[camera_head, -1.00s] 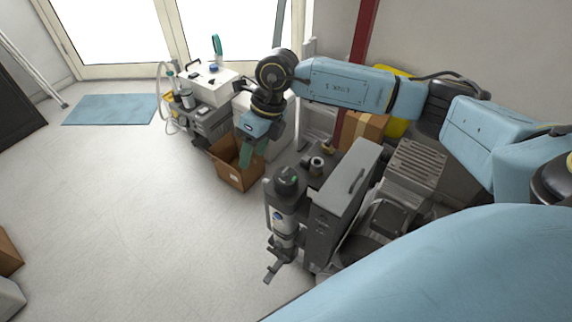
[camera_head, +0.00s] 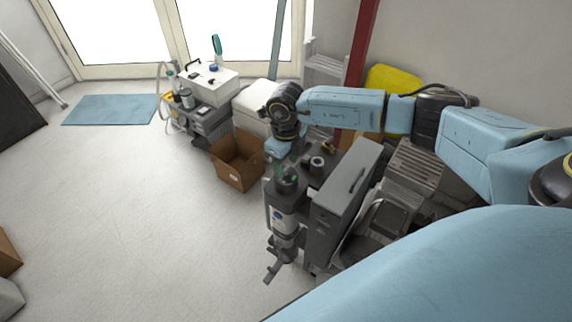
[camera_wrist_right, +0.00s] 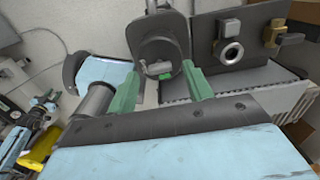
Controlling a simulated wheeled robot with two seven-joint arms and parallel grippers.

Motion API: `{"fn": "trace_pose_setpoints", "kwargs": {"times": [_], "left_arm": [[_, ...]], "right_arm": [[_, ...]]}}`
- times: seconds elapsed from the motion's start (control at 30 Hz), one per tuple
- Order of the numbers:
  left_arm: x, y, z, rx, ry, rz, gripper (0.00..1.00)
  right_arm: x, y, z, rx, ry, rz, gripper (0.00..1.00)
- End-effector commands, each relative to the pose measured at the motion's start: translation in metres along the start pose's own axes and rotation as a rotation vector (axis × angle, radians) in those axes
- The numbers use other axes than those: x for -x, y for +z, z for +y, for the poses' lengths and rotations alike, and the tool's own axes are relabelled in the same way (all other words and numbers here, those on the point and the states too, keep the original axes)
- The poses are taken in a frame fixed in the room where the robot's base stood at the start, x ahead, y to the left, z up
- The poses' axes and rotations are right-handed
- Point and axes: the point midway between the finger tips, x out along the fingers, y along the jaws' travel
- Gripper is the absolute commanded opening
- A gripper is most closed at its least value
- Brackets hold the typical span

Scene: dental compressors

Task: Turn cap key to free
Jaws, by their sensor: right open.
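The dark round cap (camera_head: 287,186) sits on top of the upright grey and white canister (camera_head: 284,222) at the front of the compressor. In the right wrist view the cap (camera_wrist_right: 160,40) is at the top middle, with a small grey key (camera_wrist_right: 158,68) on its face and a green mark beside it. My right gripper (camera_head: 284,169) is directly above the cap, pointing down. In the right wrist view its green fingers (camera_wrist_right: 161,72) are open, one on each side of the key; I cannot tell whether they touch anything. My left gripper is not in view.
The grey compressor housing (camera_head: 345,190) stands right beside the canister. An open cardboard box (camera_head: 237,162) is to its left, and a cart with a white box (camera_head: 208,83) is farther back. A valve fitting (camera_wrist_right: 231,52) is close to the right finger.

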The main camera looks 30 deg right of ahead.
Motion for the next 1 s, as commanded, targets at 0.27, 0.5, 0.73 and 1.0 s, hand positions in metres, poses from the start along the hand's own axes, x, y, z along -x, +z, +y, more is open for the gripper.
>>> {"fn": "trace_pose_setpoints", "kwargs": {"times": [0.27, 0.5, 0.73, 1.0], "left_arm": [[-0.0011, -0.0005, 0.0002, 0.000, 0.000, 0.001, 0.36], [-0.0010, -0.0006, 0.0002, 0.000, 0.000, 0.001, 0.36], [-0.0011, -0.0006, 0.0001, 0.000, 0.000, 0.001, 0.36], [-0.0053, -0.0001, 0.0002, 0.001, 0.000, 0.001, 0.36]], "right_arm": [[-0.0122, 0.0001, 0.0004, 0.000, 0.000, -0.001, 0.51], [-0.0118, 0.0001, 0.0004, 0.000, 0.000, -0.001, 0.42], [-0.0116, 0.0001, 0.0004, 0.000, 0.001, -0.001, 0.12], [-0.0121, 0.0006, 0.0001, 0.069, 0.000, -0.002, 0.06]]}}
